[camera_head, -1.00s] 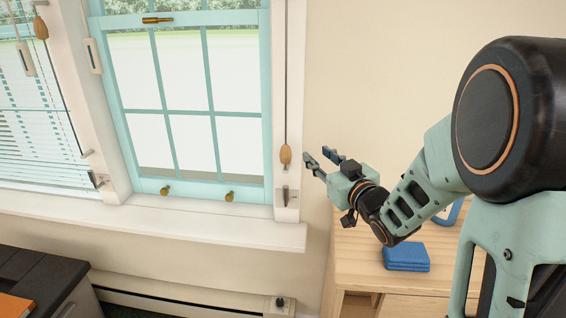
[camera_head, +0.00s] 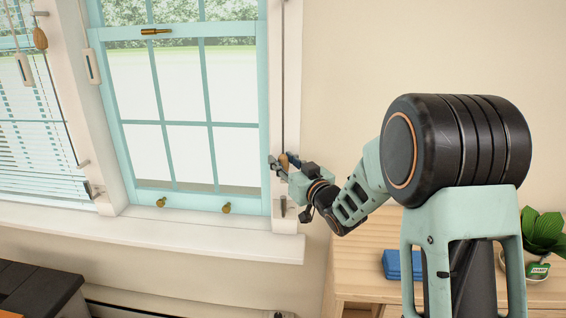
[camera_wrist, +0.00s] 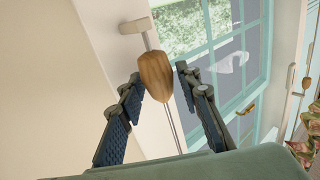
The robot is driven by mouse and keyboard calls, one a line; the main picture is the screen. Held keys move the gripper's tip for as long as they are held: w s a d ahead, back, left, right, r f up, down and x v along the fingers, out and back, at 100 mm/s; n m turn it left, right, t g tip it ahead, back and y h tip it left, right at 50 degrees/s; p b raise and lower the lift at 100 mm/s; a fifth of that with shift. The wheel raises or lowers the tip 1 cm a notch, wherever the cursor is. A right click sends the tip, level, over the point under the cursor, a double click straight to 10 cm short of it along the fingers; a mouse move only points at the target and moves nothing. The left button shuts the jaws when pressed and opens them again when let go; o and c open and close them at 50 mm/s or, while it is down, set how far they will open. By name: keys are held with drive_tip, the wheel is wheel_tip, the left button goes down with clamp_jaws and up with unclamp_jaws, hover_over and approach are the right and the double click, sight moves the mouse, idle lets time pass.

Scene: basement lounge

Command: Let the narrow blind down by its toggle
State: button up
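A wooden toggle (camera_head: 284,159) hangs on a cord (camera_head: 284,80) at the right side of the teal window frame. In the wrist view the toggle (camera_wrist: 155,75) is a brown, faceted drop on a thin cord. My gripper (camera_head: 283,165) is at the toggle, in front of the right window trim. In the wrist view my gripper (camera_wrist: 160,78) is open, one finger on each side of the toggle, near the tips. Whether a finger touches it I cannot tell. No lowered blind shows over this window.
A lowered slatted blind (camera_head: 32,125) covers the left window, with another toggle (camera_head: 40,38) near it. The window sill (camera_head: 190,228) juts out below my gripper. A wooden cabinet (camera_head: 355,255) holds folded blue cloths (camera_head: 402,265) and a potted plant (camera_head: 541,235).

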drive_tip(key=shift+w, duration=0.1)
drive_tip(key=shift+c, duration=0.4)
clamp_jaws()
drive_tip(key=shift+r, duration=0.15)
wheel_tip(320, 180, up, 35)
drive_tip(key=p, duration=2.1)
drive_tip(key=shift+r, duration=0.25)
drive_tip(key=shift+c, duration=0.5)
unclamp_jaws()
drive_tip(key=shift+o, duration=0.9)
